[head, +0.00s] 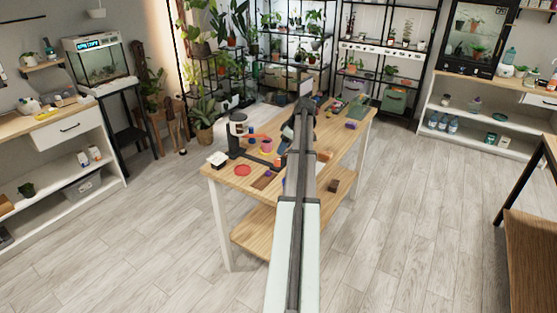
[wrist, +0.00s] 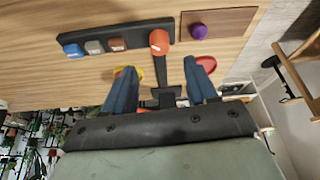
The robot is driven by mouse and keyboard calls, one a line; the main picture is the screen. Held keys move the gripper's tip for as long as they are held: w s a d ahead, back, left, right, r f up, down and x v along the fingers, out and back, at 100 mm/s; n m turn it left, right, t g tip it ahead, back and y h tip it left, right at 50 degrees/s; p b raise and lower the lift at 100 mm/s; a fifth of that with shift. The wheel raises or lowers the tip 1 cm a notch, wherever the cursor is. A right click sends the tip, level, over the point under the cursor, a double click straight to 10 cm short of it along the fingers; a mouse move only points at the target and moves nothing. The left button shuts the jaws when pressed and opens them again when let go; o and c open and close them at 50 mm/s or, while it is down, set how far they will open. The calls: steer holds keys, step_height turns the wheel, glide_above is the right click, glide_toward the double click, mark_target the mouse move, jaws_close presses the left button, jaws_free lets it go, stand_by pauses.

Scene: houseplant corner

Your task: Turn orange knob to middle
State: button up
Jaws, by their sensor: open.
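The orange knob (wrist: 159,42) shows in the wrist view at the right end of a black bar (wrist: 130,38). A blue button (wrist: 73,50), a grey one (wrist: 95,47) and a brown one (wrist: 117,44) sit along the bar. A dark strip runs down from the knob toward my gripper (wrist: 162,68). My gripper's two blue fingers are apart, one on each side of this strip, with nothing between them that I can see gripped. The knob appears just beyond the fingertips, not touching them. In the head view my arm hides the gripper, and I cannot make out the knob clearly.
The wooden table (head: 222,174) carries a black stand-like machine (head: 237,140), a red disc (head: 243,170) and a pink cup-like thing (head: 267,146). In the wrist view a purple knob (wrist: 198,31) sits on a brown board (wrist: 228,20). Yellow and red round things lie behind the fingers.

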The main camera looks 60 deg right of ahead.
mark_target(278, 160)
steer(key=x, duration=0.8)
steer(key=shift+c, duration=0.5)
steer(key=c, duration=0.9)
steer(key=shift+c, duration=0.2)
